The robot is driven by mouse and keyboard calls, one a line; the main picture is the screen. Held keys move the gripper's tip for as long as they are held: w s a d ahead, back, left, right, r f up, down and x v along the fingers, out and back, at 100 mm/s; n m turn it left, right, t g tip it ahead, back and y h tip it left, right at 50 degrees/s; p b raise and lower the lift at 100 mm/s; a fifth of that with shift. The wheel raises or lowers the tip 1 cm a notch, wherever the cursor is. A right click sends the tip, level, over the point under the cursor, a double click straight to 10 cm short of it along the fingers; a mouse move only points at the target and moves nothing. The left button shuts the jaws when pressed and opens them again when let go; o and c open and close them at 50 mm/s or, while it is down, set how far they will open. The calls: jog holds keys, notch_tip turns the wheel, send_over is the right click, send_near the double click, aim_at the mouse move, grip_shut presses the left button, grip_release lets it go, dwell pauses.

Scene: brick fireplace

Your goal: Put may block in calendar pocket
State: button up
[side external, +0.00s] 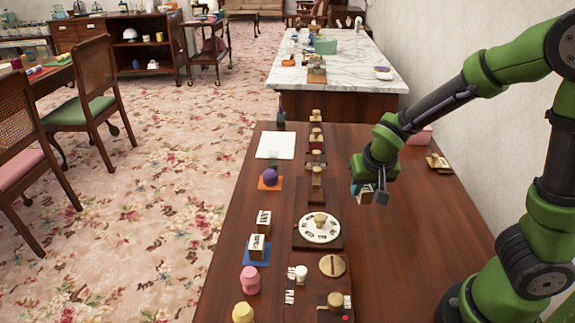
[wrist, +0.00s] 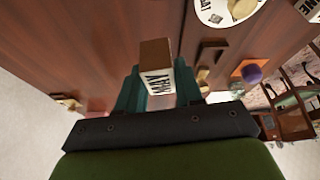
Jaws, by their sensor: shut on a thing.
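The may block (wrist: 157,78), a brown-topped block with a pale face lettered "MAY", is held between the teal fingers of my gripper (wrist: 158,88). In the side view my gripper (side external: 371,194) is above the brown table, to the right of the round white dial and the small dark wooden stand. The block is mostly hidden there by the fingers. The small dark wooden stand (side external: 315,195) with a pale wooden piece lies beyond the dial; it also shows in the wrist view (wrist: 211,53). I cannot tell which thing is the calendar pocket.
The white dial (side external: 320,235) sits on a dark board. Lettered blocks (side external: 258,246), a purple piece (side external: 270,176) on an orange mat, and pink (side external: 250,279) and yellow (side external: 243,312) pieces line the left side. The table right of the dial is clear.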

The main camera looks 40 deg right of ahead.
jog(key=shift+w+d+f+m, duration=0.15)
jog(key=shift+d+m, duration=0.25)
jog(key=shift+m, duration=0.5)
jog(key=shift+g, duration=0.3)
jog(key=shift+f, duration=3.9)
jog(key=shift+f, duration=0.15)
jog(key=o, duration=1)
